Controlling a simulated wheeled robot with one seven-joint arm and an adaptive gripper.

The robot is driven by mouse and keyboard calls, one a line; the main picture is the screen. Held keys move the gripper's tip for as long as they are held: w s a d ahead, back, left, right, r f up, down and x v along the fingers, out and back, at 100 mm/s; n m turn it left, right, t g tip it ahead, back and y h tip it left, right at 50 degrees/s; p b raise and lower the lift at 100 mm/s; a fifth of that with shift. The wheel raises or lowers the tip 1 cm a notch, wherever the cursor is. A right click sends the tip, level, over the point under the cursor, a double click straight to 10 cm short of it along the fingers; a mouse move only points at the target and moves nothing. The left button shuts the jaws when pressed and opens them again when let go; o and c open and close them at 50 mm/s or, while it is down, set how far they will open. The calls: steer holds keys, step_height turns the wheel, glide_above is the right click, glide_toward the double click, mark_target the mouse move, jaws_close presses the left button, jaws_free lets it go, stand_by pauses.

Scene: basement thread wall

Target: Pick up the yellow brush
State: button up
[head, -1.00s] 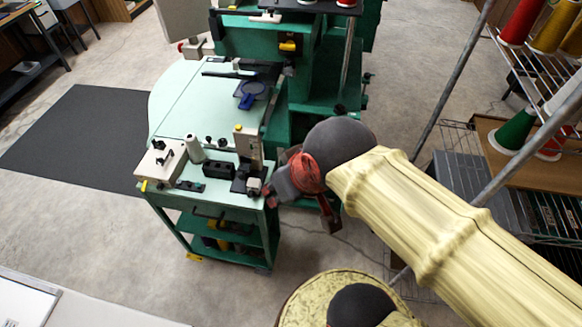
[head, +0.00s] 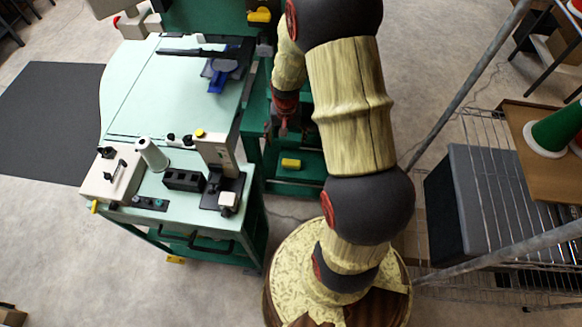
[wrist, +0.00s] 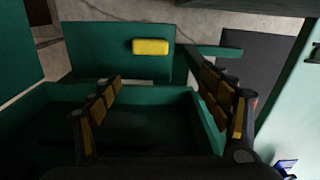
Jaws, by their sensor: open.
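The yellow brush (head: 291,163) shows as a small yellow block on a low green ledge of the machine, right of the pale green table. No bristles can be made out. It also shows in the wrist view (wrist: 151,47), lying on a green surface beyond my fingertips and apart from them. My gripper (head: 283,125) hangs over the green ledge, just above the brush in the head picture. In the wrist view my gripper (wrist: 161,85) has its two fingers spread wide with nothing between them.
The pale green table (head: 165,85) left of my gripper carries a white spool (head: 152,154), a blue part (head: 219,78) and small fixtures. A green machine column stands behind. A wire rack (head: 480,200) with a dark box (head: 470,200) is on the right. Green walls flank the gripper.

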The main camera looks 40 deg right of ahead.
steer(key=m+b, duration=0.1)
steer(key=b, duration=0.1)
glide_toward(291, 161)
steer(key=f, duration=0.3)
steer(key=d+f, duration=0.1)
steer(key=f, duration=0.1)
steer(key=shift+w+d+f, duration=0.1)
steer(key=shift+w+f, duration=0.05)
steer(key=shift+w, duration=0.15)
steer(key=f, duration=0.2)
steer(key=f+b, duration=0.2)
steer(key=f, duration=0.1)
steer(key=shift+s+a+f, duration=0.1)
steer(key=shift+a+f, duration=0.2)
steer(key=shift+a, duration=0.1)
steer(key=shift+r, duration=0.1)
steer(key=shift+c, duration=1.1)
steer(key=c, duration=1)
